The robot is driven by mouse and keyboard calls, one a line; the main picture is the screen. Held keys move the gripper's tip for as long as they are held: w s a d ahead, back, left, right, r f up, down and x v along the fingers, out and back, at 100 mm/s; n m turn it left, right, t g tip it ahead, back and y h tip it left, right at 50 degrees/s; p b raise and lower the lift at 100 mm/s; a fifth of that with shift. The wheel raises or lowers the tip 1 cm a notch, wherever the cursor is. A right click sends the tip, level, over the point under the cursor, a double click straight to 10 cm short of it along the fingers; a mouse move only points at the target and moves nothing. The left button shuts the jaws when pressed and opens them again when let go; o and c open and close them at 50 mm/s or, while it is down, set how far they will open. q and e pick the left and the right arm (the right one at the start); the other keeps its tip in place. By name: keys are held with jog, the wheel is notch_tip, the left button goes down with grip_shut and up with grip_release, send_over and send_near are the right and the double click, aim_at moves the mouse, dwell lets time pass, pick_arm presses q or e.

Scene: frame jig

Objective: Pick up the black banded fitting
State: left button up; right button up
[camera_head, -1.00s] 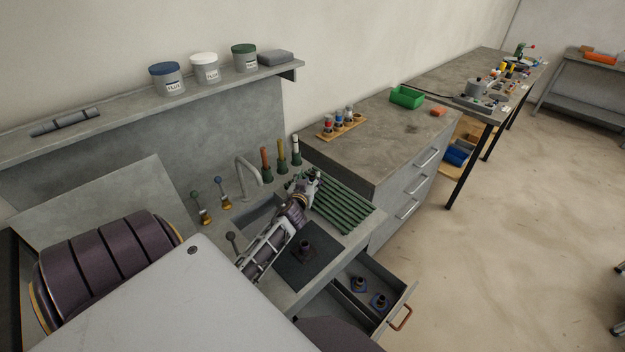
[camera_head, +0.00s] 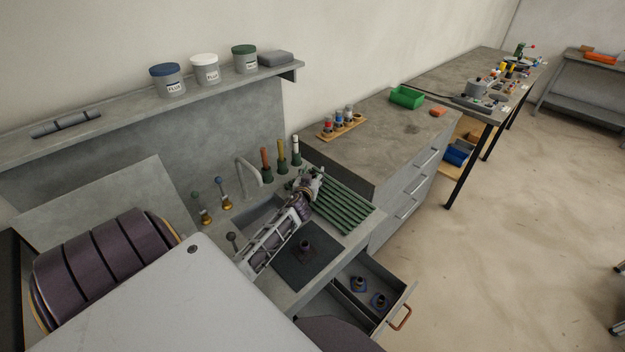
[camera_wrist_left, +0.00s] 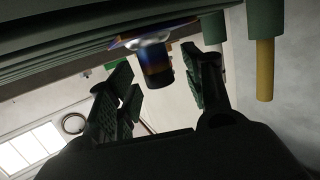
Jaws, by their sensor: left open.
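My left gripper (camera_head: 311,184) is at the left end of the green ribbed rack (camera_head: 345,208) beside the sink. It is open. In the left wrist view its two fingers (camera_wrist_left: 160,95) stand apart, with a dark cylindrical fitting (camera_wrist_left: 157,70) in the gap between and beyond them. The fitting has blue and orange-brown sheen and a flat flange, next to the green ribs. The fingers do not appear to grip it. In the head view the gripper hides most of that spot. Another dark fitting (camera_head: 305,250) stands on the dark mat. My right gripper is out of view.
Two dark fittings with bluish bases, one here (camera_head: 358,284), lie in the open drawer (camera_head: 398,290). Several handled tools (camera_head: 281,155) stand behind the rack. A curved faucet (camera_head: 247,170) rises behind the sink. A wooden block with small bottles (camera_head: 342,127) is on the cabinet.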

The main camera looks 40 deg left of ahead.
pick_arm(q)
jog(key=shift+w+a+f, duration=0.1)
jog(key=shift+w+a, duration=0.1)
jog(key=shift+w, duration=0.05)
dwell(0.3)
grip_shut()
